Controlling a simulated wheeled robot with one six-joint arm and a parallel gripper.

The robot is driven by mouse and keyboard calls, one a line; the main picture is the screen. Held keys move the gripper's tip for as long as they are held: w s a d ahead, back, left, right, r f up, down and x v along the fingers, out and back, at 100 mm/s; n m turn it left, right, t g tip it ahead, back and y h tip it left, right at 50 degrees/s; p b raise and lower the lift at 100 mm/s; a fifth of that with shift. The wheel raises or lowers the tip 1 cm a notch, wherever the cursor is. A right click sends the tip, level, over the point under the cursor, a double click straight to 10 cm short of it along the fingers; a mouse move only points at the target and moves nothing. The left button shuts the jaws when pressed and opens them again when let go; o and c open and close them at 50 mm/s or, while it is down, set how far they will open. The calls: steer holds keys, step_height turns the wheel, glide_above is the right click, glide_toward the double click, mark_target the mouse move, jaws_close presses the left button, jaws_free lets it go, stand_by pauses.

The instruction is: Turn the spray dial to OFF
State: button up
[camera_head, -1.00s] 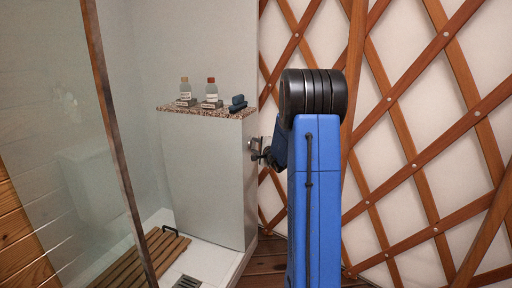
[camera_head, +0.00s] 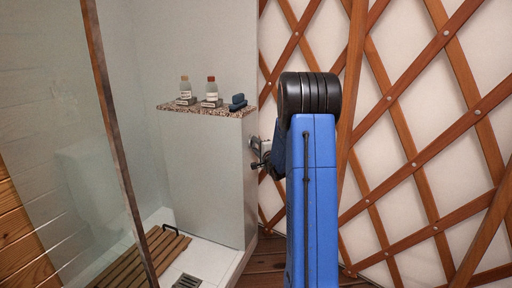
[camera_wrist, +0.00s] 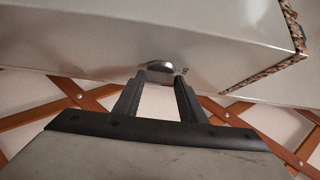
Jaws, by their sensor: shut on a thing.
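The spray dial (camera_wrist: 158,67) is a silvery, rounded knob on a pale wall panel, at the upper middle of the wrist view. My gripper (camera_wrist: 160,84) has its two dark fingers on either side of the dial, closed on it at the tips. Small marks beside the dial are too blurred to read, so its setting cannot be told. In the head view a small metal fitting (camera_head: 255,144) shows at the right edge of the shower wall, and my blue arm hides most of the gripper.
A speckled ledge (camera_head: 207,112) carries two labelled bottles (camera_head: 185,89) (camera_head: 211,90) and a dark blue item (camera_head: 238,102). A glass panel (camera_head: 60,130) stands at left and a slatted wooden mat (camera_head: 150,255) lies on the shower floor. Wooden lattice (camera_head: 420,165) covers the right wall.

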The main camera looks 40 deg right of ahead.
steer(key=o, duration=1)
steer(key=shift+a, duration=0.1)
steer(key=v, duration=1.7)
steer(key=shift+s, duration=0.2)
